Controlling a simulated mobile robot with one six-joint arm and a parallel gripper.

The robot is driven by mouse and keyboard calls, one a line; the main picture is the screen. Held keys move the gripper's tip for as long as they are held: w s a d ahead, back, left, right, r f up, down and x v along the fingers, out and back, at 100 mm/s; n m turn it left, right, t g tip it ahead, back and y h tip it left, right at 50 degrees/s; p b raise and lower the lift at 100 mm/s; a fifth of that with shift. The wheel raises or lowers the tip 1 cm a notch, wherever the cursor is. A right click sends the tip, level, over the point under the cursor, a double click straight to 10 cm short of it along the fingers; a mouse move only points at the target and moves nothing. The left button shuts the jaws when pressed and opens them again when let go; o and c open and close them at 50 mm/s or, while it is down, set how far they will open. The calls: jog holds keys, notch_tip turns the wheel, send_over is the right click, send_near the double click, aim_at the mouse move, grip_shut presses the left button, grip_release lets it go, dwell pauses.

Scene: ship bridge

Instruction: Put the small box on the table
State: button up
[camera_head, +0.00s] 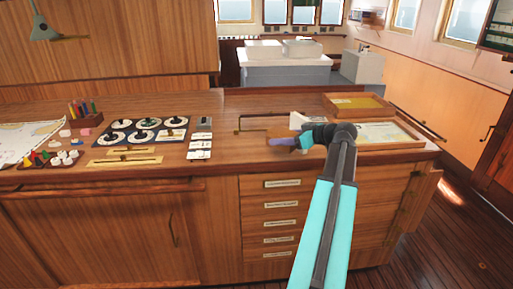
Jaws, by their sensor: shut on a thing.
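My gripper (276,142) reaches over the right part of the wooden table (230,120), pointing left, with its fingers pale purple. It is shut on a small brown thing (256,146) at its tips, which looks like the small box. The brown of this thing blends with the wood, so its edges are hard to make out. I cannot tell whether it touches the tabletop or hangs just above it. My wrist and forearm hide part of the table's front edge and drawers.
A shallow open tray (400,143) and a wooden box with a yellowish inside (357,104) lie at the right. A white item (299,119) stands behind my wrist. Instrument dials (145,130), switches (200,140) and pens (82,108) occupy the left.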

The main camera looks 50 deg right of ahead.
jog(key=shift+s+d+f, duration=0.2)
jog(key=shift+s, duration=0.45)
jog(key=shift+s+d+f, duration=0.15)
jog(key=shift+s+f, duration=0.05)
jog(key=shift+s, duration=0.45)
jog(key=p, duration=0.4)
send_over(255, 148)
jog(key=shift+a+f, duration=0.2)
jog(key=shift+f, duration=0.55)
jog(key=shift+f, duration=0.1)
jog(key=shift+f+p, duration=0.85)
jog(key=shift+f, duration=0.8)
jog(key=shift+f+b, duration=0.2)
jog(key=shift+b, duration=0.1)
